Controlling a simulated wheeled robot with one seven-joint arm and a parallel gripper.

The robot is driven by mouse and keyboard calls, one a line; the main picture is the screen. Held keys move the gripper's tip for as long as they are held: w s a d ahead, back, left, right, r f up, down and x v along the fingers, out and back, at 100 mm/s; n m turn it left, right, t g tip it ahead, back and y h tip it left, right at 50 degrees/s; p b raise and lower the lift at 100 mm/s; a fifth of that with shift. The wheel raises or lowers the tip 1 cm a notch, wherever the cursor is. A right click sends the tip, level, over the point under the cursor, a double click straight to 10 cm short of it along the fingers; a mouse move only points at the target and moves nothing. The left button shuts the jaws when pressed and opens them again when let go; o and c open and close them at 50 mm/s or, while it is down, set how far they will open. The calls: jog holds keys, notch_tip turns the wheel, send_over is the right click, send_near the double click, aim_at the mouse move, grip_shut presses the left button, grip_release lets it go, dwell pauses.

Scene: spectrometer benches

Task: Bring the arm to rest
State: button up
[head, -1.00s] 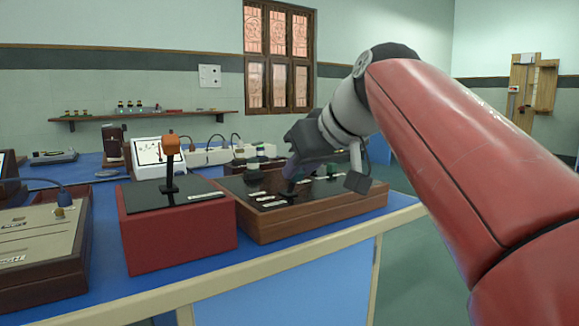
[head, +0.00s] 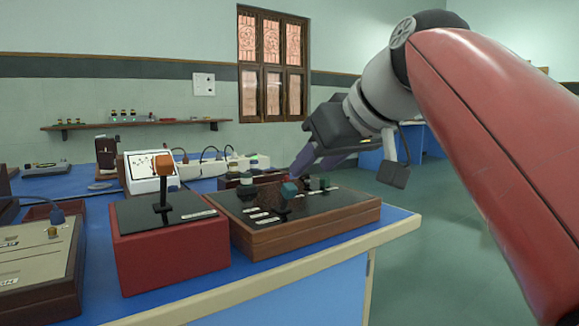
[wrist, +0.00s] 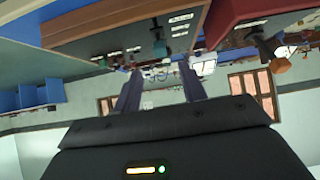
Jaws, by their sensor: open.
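My gripper (head: 318,158) is in the air above the back right of the wooden switch box (head: 330,222), at the bench's right end. In the wrist view my gripper (wrist: 158,84) shows two purple-grey fingers spread apart with nothing between them. My red and grey arm comes in from the right side of the head view. The wooden box has a black top with several labels and knobs, and a teal-capped lever (head: 288,192) near its middle. The fingertips are partly hidden in the head view by the gripper's body.
A red box (head: 170,250) with an orange-topped lever (head: 163,166) stands left of the wooden box. A white meter (head: 150,172) and a power strip (head: 225,163) lie behind. A wall shelf (head: 135,124) holds small items. The floor right of the bench (head: 400,225) is clear.

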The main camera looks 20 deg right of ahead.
jog(key=shift+s+r, duration=0.1)
jog(key=shift+s, duration=0.05)
dwell(0.3)
jog(key=s+a+f+m+g+h+p, duration=0.1)
jog(key=s+f+p, duration=0.3)
jog(key=f, duration=1)
jog(key=s+a+f+m+g+h+p, duration=0.2)
jog(key=s+f, duration=0.6)
jog(key=f, duration=0.6)
jog(key=shift+s+f+m+g+p, duration=0.3)
jog(key=shift+g+p, duration=0.3)
jog(key=shift+p, duration=0.25)
jog(key=shift+r, duration=0.1)
dwell(3.7)
